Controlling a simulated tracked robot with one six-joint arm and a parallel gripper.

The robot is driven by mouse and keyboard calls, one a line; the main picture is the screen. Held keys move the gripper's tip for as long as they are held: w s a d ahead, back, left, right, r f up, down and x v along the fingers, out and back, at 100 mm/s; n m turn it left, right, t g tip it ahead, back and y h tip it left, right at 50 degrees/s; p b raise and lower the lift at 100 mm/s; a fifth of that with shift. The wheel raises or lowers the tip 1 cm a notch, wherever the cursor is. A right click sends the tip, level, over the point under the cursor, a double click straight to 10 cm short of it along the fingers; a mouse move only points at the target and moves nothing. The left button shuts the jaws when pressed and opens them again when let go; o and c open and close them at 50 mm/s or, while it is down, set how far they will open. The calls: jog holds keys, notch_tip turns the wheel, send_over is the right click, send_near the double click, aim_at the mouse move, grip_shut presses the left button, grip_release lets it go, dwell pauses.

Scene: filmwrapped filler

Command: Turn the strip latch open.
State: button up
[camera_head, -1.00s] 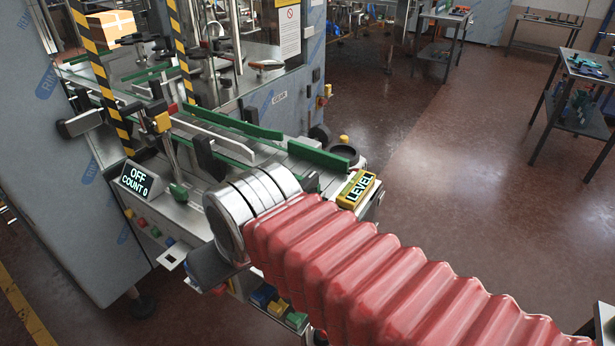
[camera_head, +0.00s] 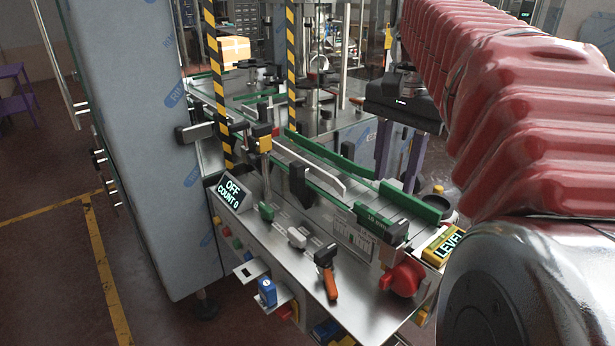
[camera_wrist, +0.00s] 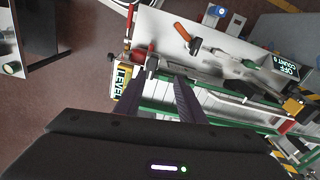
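I cannot tell for certain which part is the strip latch. A lever with an orange handle and a dark head (camera_head: 326,268) lies on the machine's front deck; it also shows in the wrist view (camera_wrist: 182,33). A red knob (camera_head: 404,278) sits to its right at the deck's corner. A small grey block (camera_head: 297,238) stands left of the lever. My gripper (camera_head: 396,170) is above the green guide rails, beyond the deck's right end in the head view. In the wrist view its two dark fingers (camera_wrist: 162,80) are apart with nothing held between them.
A yellow LEVEL box (camera_head: 442,246) stands right of the red knob. A display (camera_head: 232,192) reads OFF, COUNT 0. Green rails (camera_head: 408,202) and black-and-yellow posts (camera_head: 291,65) stand behind the deck. A grey cabinet wall (camera_head: 130,140) rises at left.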

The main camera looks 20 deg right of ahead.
aim_at(397, 225)
jog(key=d, duration=0.1)
jog(key=d+r+m, duration=0.1)
jog(key=d, duration=0.1)
jog(key=shift+s+r+m+g, duration=0.15)
jog(key=shift+r+m+g, duration=0.05)
jog(key=shift+m+g, duration=0.1)
jog(key=shift+f, duration=0.15)
notch_tip(397, 225, down, 14)
jog(key=shift+r, duration=0.2)
dwell(0.4)
grip_shut()
dwell(0.4)
